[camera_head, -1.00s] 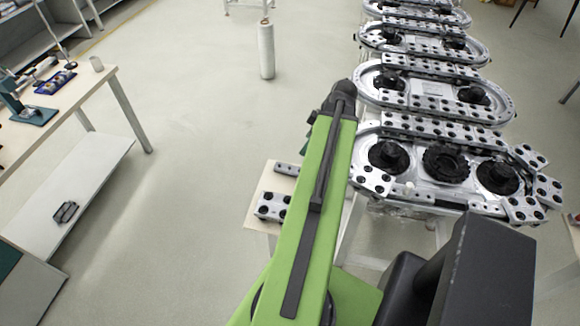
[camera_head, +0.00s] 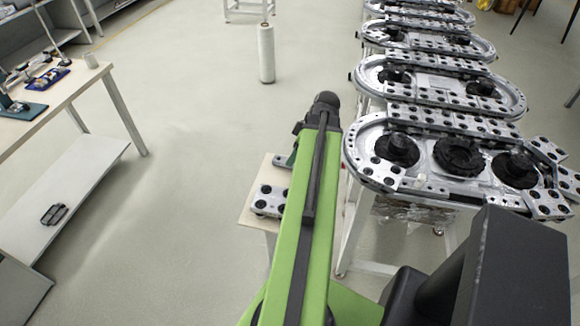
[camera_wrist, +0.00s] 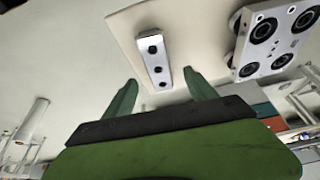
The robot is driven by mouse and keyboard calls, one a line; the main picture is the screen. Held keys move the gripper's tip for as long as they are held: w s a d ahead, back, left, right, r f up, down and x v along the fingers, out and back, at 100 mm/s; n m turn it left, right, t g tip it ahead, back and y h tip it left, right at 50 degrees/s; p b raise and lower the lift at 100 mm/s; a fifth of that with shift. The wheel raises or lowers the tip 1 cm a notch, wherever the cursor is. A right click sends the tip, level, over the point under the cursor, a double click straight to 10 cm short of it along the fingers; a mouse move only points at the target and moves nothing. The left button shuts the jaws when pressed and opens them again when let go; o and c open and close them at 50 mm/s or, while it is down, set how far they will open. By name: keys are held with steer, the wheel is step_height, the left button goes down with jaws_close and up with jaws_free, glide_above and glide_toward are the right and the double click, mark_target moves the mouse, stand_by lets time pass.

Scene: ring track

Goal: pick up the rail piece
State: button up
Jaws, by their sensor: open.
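The rail piece (camera_wrist: 153,58) is a short silver bar with a row of three dark holes. It lies on a pale tabletop (camera_wrist: 120,22), and its near end points between my fingers in the wrist view. My gripper (camera_wrist: 161,82) is open, with its two green fingers apart, one on each side of the rail's near end. I cannot tell how far above the tabletop the fingers are. In the head view the rail piece (camera_head: 281,161) shows beside my green arm, which hides part of it and of the small table (camera_head: 250,217).
A silver carriage plate with black rollers (camera_wrist: 268,42) lies right of the rail piece; it also shows in the head view (camera_head: 268,201). A row of oval ring tracks (camera_head: 440,122) stands close at right. A workbench (camera_head: 75,85) is at left, with open floor between.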

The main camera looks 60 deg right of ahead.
steer(key=b+x, duration=0.4)
steer(key=x, duration=0.1)
steer(key=shift+s+d+f, duration=0.1)
steer(key=shift+d, duration=0.05)
jaws_close()
steer(key=shift+r, duration=0.2)
